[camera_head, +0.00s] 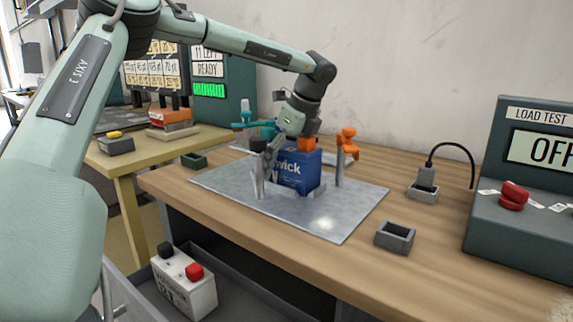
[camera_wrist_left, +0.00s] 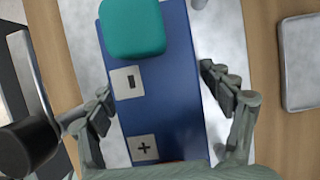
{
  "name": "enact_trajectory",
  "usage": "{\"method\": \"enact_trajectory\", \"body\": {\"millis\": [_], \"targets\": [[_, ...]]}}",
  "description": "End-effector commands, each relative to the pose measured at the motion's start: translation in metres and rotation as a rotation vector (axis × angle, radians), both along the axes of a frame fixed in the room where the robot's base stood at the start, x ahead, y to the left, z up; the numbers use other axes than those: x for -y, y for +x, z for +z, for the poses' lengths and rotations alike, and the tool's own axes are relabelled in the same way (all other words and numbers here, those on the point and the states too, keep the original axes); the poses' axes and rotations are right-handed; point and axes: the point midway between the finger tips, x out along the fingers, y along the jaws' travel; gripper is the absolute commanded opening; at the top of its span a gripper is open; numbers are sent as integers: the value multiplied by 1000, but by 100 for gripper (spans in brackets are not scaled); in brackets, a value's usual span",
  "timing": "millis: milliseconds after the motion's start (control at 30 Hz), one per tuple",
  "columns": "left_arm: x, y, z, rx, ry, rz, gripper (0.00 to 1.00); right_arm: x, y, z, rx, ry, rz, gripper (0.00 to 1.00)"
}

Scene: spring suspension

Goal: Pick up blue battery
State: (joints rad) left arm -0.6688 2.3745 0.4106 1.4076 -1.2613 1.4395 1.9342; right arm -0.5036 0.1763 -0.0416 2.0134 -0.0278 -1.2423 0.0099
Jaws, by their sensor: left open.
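The blue battery (camera_head: 300,172) stands on a metal plate (camera_head: 335,222) on the wooden bench. In the left wrist view its blue top (camera_wrist_left: 170,95) shows with plus and minus labels, and a teal pad (camera_wrist_left: 132,27) covers its upper end. My left gripper (camera_head: 266,174) is at the battery, coming from above. In the left wrist view the open fingers (camera_wrist_left: 160,92) lie on either side of the battery, with gaps visible. One finger shows beside the battery in the head view; the other is mostly hidden. My right gripper is out of view.
An orange clamp (camera_head: 346,143) on a post is right of the battery; a teal clamp (camera_head: 247,122) is behind left. Grey trays (camera_head: 395,237) and a load test box (camera_head: 520,205) are at right. A light battery with red and black terminals (camera_head: 184,285) sits in the lower drawer.

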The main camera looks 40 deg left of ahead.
Motion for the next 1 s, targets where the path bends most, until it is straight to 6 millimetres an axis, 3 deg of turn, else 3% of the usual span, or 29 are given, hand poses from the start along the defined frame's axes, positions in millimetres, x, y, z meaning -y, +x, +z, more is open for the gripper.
{"method": "enact_trajectory", "body": {"millis": [67, 667, 1000], "targets": [[0, 0, 0, 0, 0, 0, 75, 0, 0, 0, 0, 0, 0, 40], [0, 0, 1, 0, 0, 0, 1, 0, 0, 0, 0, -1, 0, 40], [0, 2, 8, 10, 4, -1, 0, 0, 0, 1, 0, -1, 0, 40]]}}
